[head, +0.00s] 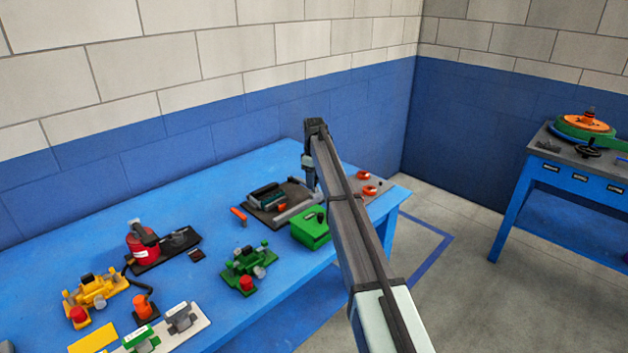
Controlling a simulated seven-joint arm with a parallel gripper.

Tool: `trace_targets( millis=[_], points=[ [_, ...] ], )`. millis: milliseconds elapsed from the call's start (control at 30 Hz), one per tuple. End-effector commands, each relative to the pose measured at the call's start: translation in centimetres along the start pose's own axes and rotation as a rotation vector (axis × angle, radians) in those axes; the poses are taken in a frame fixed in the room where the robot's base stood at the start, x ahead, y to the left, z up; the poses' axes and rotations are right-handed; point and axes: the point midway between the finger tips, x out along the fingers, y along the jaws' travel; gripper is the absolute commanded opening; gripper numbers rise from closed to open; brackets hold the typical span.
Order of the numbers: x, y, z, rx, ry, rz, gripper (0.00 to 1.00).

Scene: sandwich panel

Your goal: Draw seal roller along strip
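My arm reaches in from the lower right, and my gripper (309,186) points down over the right edge of a dark panel fixture (262,217) on the blue table. The fixture carries a dark green and grey block (267,194) and a light grey bar (295,211) along its front right side. The gripper's fingertips are small and partly hidden by the arm, so I cannot tell if they are open or hold something. I cannot make out for certain which part is the seal roller or the strip. A small orange-handled tool (239,216) lies left of the fixture.
A green box (311,229) stands just in front of the fixture. Orange round parts (367,179) sit on a grey plate to the right. A green device (248,268), a red canister (142,243) and a yellow device (95,294) stand leftward. Bare table (75,243) shows at the back left.

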Motion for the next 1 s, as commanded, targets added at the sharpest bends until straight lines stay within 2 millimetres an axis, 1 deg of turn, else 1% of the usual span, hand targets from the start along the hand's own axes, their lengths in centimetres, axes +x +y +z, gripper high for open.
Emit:
trace_targets(
  millis=[33,400,467,833,933,1000],
  points=[
    [0.0,0.0,0.0,0.000,0.000,0.000,0.40],
    [0.0,0.0,0.0,0.000,0.000,0.000,0.04],
    [0.0,0.0,0.0,0.000,0.000,0.000,0.00],
    [0.0,-0.1,0.0,0.000,0.000,0.000,0.00],
    [0.0,-0.6,-0.1,-0.001,0.000,0.000,0.00],
    [0.0,-1.4,-0.2,-0.001,0.000,0.000,0.00]
  ],
)
